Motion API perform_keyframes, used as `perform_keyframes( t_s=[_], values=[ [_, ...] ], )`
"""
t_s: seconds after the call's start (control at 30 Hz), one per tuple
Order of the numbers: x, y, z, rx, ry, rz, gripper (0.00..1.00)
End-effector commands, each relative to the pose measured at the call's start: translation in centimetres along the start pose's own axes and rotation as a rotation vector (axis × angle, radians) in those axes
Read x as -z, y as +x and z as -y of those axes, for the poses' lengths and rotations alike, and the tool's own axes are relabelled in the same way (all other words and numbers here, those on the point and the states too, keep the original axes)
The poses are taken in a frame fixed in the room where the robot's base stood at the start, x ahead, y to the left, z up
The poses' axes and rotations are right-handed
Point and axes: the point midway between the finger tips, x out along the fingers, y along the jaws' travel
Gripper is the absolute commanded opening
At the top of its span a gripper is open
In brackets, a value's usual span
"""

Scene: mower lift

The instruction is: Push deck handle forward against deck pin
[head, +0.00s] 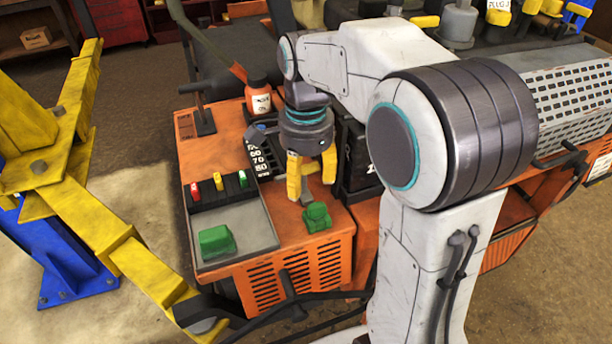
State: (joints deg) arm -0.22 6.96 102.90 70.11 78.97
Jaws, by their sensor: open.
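My gripper (311,180) points down over the orange mower body (230,150), with its yellow fingers apart. A slim tan peg (306,198) shows just below and between the fingers; I cannot tell whether they touch it. I cannot tell for certain which part is the deck handle or the deck pin. My arm and gripper hide part of this area.
A grey tray (262,232) holds a green block (216,242), with red, yellow and green switches behind it. A green part (317,217) sits in front of my gripper. An orange bottle (259,98) stands behind. A yellow lift arm (110,235) is at left.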

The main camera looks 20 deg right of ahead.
Motion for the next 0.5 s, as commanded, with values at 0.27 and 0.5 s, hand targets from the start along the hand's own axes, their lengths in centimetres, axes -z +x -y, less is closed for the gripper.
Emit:
perform_keyframes(
  t_s=[0.27,0.5],
  values=[
    [-0.01,0.27,-0.02,-0.001,0.000,0.000,0.57],
    [0.00,0.25,-0.02,0.000,0.000,0.000,0.48]
  ],
)
